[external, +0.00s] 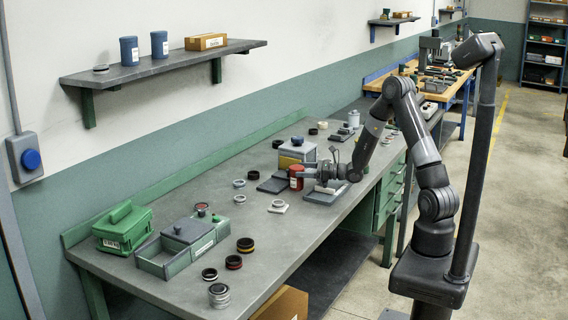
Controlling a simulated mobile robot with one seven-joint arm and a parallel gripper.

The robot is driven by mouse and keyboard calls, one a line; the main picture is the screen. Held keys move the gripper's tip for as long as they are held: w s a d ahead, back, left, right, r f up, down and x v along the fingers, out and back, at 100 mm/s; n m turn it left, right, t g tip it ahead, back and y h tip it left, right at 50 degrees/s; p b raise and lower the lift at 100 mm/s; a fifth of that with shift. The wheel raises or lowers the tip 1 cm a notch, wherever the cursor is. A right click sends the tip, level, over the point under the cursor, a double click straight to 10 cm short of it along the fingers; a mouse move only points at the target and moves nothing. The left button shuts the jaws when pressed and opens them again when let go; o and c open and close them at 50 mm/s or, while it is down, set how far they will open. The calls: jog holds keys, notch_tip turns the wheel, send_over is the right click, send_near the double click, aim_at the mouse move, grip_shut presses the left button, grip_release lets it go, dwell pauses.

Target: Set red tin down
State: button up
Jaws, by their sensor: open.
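My gripper (304,173) is at the tin's right side, reaching in from the right at about the tin's height. Its jaws are open. The fingertips are small here, and I cannot tell whether they touch the tin. The tin's right side is partly hidden by the gripper.
A flat grey block (325,193) lies under my wrist, and a dark plate (272,185) lies left of the tin. Several rings lie around the bench. A green case (122,228) and a grey lidded box (188,240) stand at the near left. The bench middle is mostly clear.

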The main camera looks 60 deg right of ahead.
aim_at(292, 169)
jog(key=x, duration=0.4)
jog(key=shift+w+a, duration=0.2)
jog(key=shift+w, duration=0.15)
jog(key=c, duration=1.3)
jog(key=shift+o, duration=0.2)
